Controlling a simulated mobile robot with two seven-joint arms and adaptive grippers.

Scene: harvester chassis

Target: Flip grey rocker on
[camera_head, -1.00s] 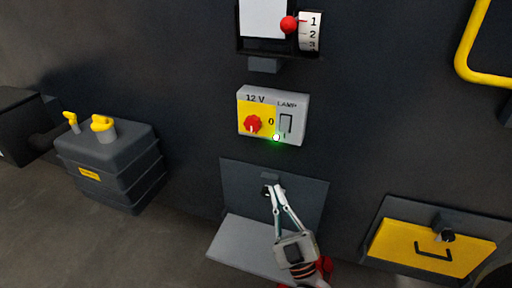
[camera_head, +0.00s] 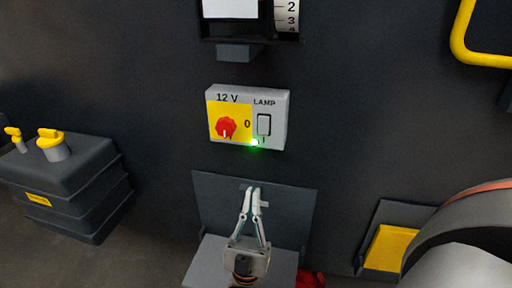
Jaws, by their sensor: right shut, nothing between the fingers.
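The grey rocker (camera_head: 264,125) sits under the word LAMP on the right half of a light grey switch box (camera_head: 283,108) on the dark wall. It has a 0 at its left and a green light glowing (camera_head: 254,142) below it. A red rotary knob (camera_head: 226,127) on a yellow field is to its left. My right gripper (camera_head: 254,190) is below the box, apart from it, pointing up in front of a dark panel. Its fingers are shut and empty. My left gripper is not in view.
A grey shelf (camera_head: 205,262) juts out under the dark panel (camera_head: 297,205). A numbered dial (camera_head: 287,18) is above the box. A dark battery-like box (camera_head: 65,190) with yellow caps is at left, a yellow drawer (camera_head: 388,246) at right, and a yellow rail (camera_head: 462,35) at upper right.

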